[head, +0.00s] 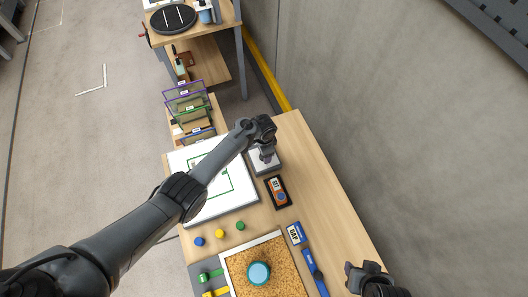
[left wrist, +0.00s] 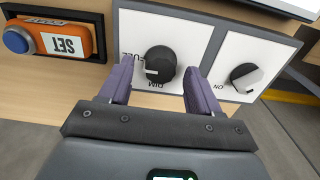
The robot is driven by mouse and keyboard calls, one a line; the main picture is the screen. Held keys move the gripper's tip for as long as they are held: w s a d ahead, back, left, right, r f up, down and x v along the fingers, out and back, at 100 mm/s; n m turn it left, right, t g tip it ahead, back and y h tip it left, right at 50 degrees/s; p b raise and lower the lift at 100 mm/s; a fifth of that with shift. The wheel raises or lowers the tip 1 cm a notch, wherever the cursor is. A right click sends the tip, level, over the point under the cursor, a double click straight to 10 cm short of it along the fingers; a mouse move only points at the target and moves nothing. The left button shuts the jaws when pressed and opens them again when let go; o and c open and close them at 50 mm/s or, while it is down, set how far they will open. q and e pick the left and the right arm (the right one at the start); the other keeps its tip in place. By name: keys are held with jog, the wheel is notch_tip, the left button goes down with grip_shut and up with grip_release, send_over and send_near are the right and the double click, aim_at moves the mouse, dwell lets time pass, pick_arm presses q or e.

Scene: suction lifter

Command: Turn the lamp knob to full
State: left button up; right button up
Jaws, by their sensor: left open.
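The lamp knob (left wrist: 160,62) is a round black dial on a white panel (left wrist: 200,40) with a grey edge. The words FULL and DIM are printed beside it, upside down in the left wrist view. A white mark on the knob's lower left lies near both words; I cannot tell its exact setting. My left gripper (left wrist: 158,72) is open, its two purple fingers on either side of the knob; contact cannot be made out. In the head view my left gripper (head: 265,142) is over the small panel (head: 268,168) and hides most of it. My right gripper (head: 365,276) is at the lower right, apart from the panel.
A second black knob (left wrist: 246,77), marked ON, is close to the right finger. An orange SET device (head: 277,188) with a blue button lies beside the panel. A white board (head: 238,207), coloured pegs and a granule-filled tray (head: 285,252) share the table.

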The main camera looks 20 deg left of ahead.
pick_arm(q)
notch_tip(320, 180, up, 10)
jog(key=p, duration=0.2)
jog(key=shift+r, duration=0.25)
jog(key=shift+s, duration=0.1)
dwell(0.3)
